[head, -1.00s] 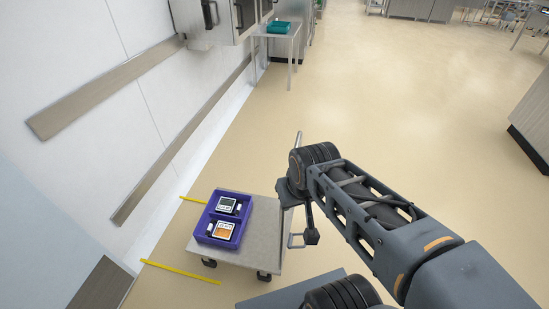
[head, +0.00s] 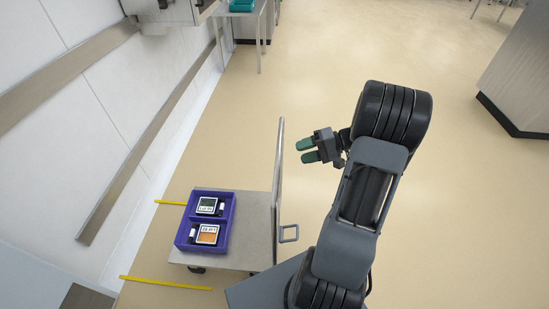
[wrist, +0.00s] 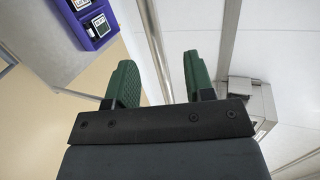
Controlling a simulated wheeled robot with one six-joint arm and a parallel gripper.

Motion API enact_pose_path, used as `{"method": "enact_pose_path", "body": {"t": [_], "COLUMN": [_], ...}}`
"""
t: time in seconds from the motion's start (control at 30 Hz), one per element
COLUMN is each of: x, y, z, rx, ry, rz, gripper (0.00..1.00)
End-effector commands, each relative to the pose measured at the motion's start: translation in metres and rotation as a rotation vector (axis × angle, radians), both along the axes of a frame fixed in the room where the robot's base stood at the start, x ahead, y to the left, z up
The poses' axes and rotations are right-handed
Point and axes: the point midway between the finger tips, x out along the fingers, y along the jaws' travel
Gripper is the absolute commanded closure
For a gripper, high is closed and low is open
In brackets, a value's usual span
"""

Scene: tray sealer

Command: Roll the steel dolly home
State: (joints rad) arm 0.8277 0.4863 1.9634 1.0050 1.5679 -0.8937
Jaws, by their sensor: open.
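The steel dolly (head: 255,215) is a low flat platform on casters at lower centre-left in the head view. A purple tray (head: 228,230) with a green-labelled and an orange-labelled item lies on the deck. My gripper (head: 304,151), with green fingers, is open and empty in the air to the right of the handle bar, apart from it. In the wrist view the open fingers (wrist: 160,80) show, with the dolly's deck (wrist: 50,45) at upper left.
Two yellow floor strips (head: 165,284) lie at the dolly's left, near the white wall with metal rails (head: 150,135). A small table (head: 245,14) stands at the back. A cabinet (head: 520,80) stands at right. The floor between is clear.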

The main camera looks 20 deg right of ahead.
Motion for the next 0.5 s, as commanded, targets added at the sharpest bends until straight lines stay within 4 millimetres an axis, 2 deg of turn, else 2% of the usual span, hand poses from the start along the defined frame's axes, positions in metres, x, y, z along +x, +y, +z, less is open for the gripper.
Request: {"method": "enact_pose_path", "body": {"t": [0.03, 0.1, 0.23, 0.37, 0.5], "x": [0.001, 0.001, 0.004, 0.011, 0.024], "y": [-0.014, -0.027, -0.036, -0.027, -0.004], "z": [-0.009, -0.013, -0.018, -0.021, -0.026], "rx": [0.038, 0.073, 0.108, 0.115, 0.116], "ry": [-0.03, -0.07, -0.115, -0.128, -0.125], "rz": [-0.038, -0.074, -0.112, -0.119, -0.117], "gripper": [0.52, 0.52, 0.52, 0.52, 0.52]}}
